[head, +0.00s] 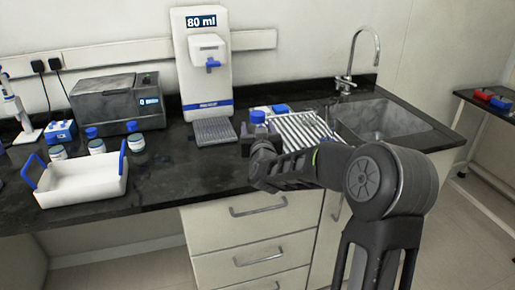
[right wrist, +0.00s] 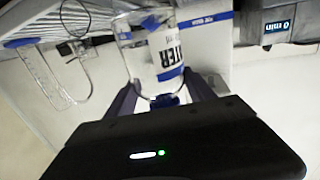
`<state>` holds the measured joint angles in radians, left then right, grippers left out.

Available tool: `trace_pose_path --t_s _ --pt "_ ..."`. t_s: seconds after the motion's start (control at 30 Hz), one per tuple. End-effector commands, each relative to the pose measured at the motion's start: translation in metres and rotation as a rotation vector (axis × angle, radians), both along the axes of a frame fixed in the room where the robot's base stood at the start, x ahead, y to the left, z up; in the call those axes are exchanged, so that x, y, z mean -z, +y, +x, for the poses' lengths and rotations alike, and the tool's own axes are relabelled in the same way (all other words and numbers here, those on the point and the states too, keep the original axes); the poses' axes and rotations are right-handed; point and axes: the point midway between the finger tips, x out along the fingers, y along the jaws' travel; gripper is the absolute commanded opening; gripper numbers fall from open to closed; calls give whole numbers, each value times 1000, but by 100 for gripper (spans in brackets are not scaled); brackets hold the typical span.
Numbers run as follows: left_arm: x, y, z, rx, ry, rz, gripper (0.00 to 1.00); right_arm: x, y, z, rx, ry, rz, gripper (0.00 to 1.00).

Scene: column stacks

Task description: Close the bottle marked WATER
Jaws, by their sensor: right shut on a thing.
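The bottle marked WATER is clear with a white label; part of the word shows in the right wrist view (right wrist: 150,55). A blue cap (right wrist: 165,100) shows between the fingers of my right gripper (right wrist: 163,88), which is shut on it. In the head view the blue cap (head: 258,116) stands just beyond the right gripper (head: 259,132), at the near side of the silver rack. The gripper hides most of what is below the cap, and I cannot tell whether the cap is seated on the bottle. My left gripper is out of view.
The silver rack (head: 303,132) and sink (head: 375,122) lie to the right. The dispenser (head: 205,75) stands behind. At left are a white tray (head: 80,188) with blue handles, several blue-capped bottles (head: 97,147) and a grey device (head: 105,100). The counter front is clear.

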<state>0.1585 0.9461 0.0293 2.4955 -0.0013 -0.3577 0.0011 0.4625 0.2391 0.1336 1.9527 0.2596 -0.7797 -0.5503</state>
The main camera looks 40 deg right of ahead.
Motion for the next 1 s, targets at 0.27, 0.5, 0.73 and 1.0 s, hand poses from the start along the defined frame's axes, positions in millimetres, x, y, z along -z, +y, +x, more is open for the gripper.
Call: trace_pose_path --t_s 0.27,0.5,0.73,1.0 --pt "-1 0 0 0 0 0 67 15 0 0 0 -4 -3 0" --pt "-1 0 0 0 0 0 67 20 0 0 -1 -2 -2 0" --pt "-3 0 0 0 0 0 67 49 0 0 -1 -1 0 0" --pt "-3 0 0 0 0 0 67 53 0 0 -1 -4 -3 0"
